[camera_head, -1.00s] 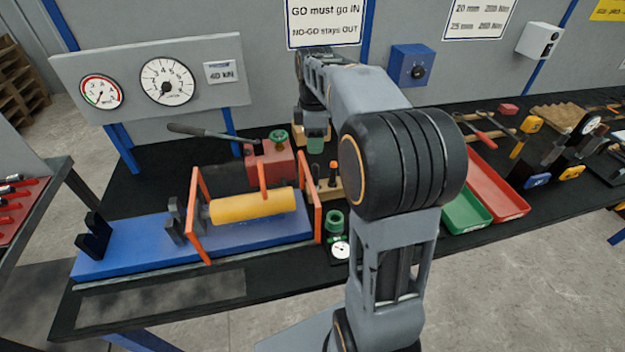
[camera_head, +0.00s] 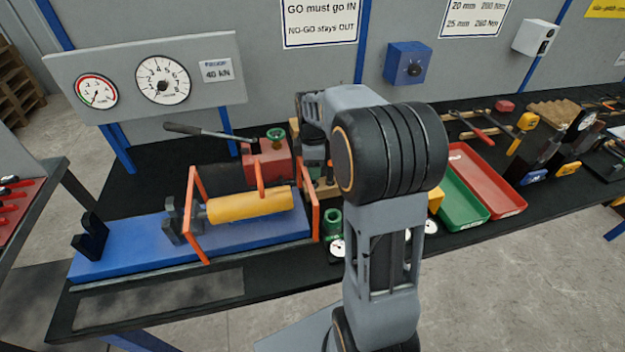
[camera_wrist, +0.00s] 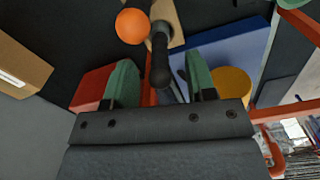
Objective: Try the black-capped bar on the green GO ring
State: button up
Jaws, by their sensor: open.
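My gripper shows in the wrist view (camera_wrist: 160,65) with two green fingers apart. The black-capped bar (camera_wrist: 160,58) shows between the fingers, with gaps to both sides; whether its cap is level with the fingertips I cannot tell. An orange-topped bar (camera_wrist: 133,26) stands beside it at a wooden block (camera_wrist: 166,12). In the head view, the wooden block (camera_head: 326,190) is partly hidden by my arm, and the black-capped bar cannot be made out. A green ring (camera_head: 332,220), likely the GO ring, stands on the bench in front of the block, apart from my gripper.
A red pump (camera_head: 270,162) and a blue press bed (camera_head: 130,241) with a yellow cylinder (camera_head: 250,205) and orange frames stand left of the block. Dial gauges sit by the green ring. Green (camera_head: 465,213) and red (camera_head: 500,195) trays lie to the right.

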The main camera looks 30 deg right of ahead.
grip_shut()
dwell(0.5)
